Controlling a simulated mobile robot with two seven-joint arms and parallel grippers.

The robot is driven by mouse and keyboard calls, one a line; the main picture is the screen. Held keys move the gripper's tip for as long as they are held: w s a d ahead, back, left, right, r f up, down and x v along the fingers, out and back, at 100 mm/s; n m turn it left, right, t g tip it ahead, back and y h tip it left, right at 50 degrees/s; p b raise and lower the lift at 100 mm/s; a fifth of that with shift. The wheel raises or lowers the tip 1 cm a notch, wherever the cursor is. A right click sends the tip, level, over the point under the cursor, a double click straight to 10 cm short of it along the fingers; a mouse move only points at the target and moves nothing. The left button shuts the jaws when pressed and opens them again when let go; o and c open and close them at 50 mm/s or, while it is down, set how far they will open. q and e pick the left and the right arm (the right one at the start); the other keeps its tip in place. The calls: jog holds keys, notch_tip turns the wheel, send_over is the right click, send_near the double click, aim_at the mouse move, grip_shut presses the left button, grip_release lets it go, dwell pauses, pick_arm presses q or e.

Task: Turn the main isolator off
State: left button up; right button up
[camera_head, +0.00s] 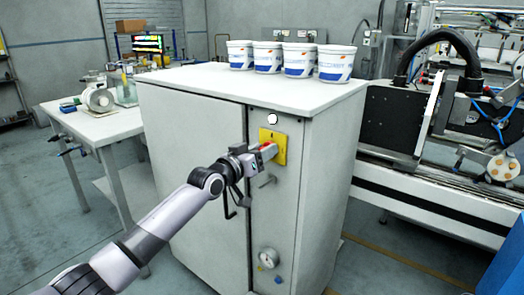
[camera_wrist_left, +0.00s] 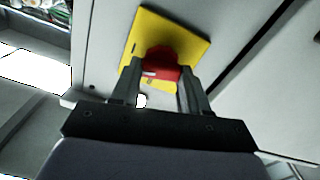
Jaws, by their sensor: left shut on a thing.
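The main isolator is a red rotary handle on a yellow plate (camera_head: 279,142) on the front of the grey cabinet. In the left wrist view the red handle (camera_wrist_left: 172,65) stands in front of the yellow plate (camera_wrist_left: 190,35). My left gripper (camera_head: 268,150) is at the plate, its fingers shut on the red handle. In the left wrist view the two fingers lie on either side of the handle and hide part of it. The exact angle of the handle is hard to tell. My right gripper is not in view.
The grey cabinet (camera_head: 195,125) carries several white and blue tubs (camera_head: 298,60) on top. Below the isolator are a handle (camera_head: 267,181) and a round gauge (camera_head: 267,257). A white table (camera_head: 105,122) stands at left, machinery (camera_head: 430,105) at right.

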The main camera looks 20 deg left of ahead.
pick_arm(q)
jog(key=shift+a+f+n+p, duration=0.15)
jog(key=shift+n+p, duration=0.65)
jog(key=shift+n, duration=2.9)
jog(key=shift+d+f+n+p, duration=0.1)
jog(key=shift+n+p, duration=0.65)
jog(key=shift+n, duration=2.95)
jog(key=o, duration=1.1)
jog(key=shift+c, duration=0.2)
jog(key=shift+a, duration=0.1)
